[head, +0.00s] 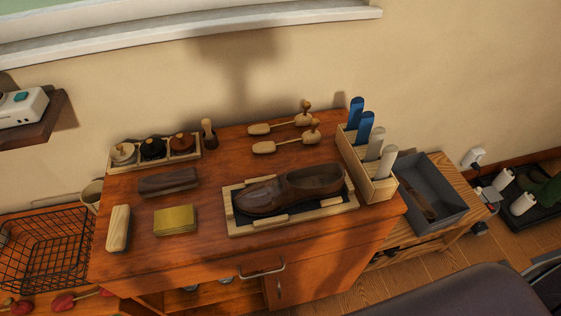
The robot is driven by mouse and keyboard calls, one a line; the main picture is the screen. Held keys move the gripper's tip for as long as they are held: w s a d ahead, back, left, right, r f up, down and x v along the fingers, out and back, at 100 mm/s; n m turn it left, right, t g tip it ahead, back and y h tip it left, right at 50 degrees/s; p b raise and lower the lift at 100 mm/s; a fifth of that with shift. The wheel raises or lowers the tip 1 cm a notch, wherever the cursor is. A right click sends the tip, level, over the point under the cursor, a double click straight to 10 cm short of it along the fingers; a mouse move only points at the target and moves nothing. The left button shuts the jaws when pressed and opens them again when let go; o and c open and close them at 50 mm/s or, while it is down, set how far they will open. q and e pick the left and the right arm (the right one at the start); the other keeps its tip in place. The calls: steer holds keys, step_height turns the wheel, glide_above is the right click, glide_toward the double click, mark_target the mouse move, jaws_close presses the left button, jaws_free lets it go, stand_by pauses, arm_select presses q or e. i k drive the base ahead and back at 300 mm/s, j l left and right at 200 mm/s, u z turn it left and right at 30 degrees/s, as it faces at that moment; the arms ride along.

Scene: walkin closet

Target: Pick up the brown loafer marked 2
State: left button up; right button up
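A brown loafer (312,181) lies on its side or sole in a shallow wooden tray (230,222) with a dark lining, on top of the wooden cabinet (160,247). Its rounded toe points left and its heel end points right. I cannot make out a number 2 on it. It is the only shoe on the cabinet top. Neither of my grippers is in the head view.
Shoe trees (286,144) lie behind the tray. A wooden holder with blue and pale handles (381,188) stands close to its right, beside a grey bin (459,213). A brush (118,228), a yellow block (175,219) and a dark brush (168,181) lie left.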

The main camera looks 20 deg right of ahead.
mark_target(269, 198)
steer(key=k+l+u, duration=0.1)
steer(key=l+u, duration=0.15)
steer(key=l, duration=0.2)
steer(key=k+l+u, duration=0.15)
steer(key=l+u, duration=0.15)
steer(key=l, duration=0.15)
steer(key=k+l+u, duration=0.25)
steer(key=l, duration=0.15)
steer(key=k+l+u, duration=0.25)
steer(key=l, duration=0.15)
steer(key=i+l, duration=0.05)
steer(key=i, duration=0.05)
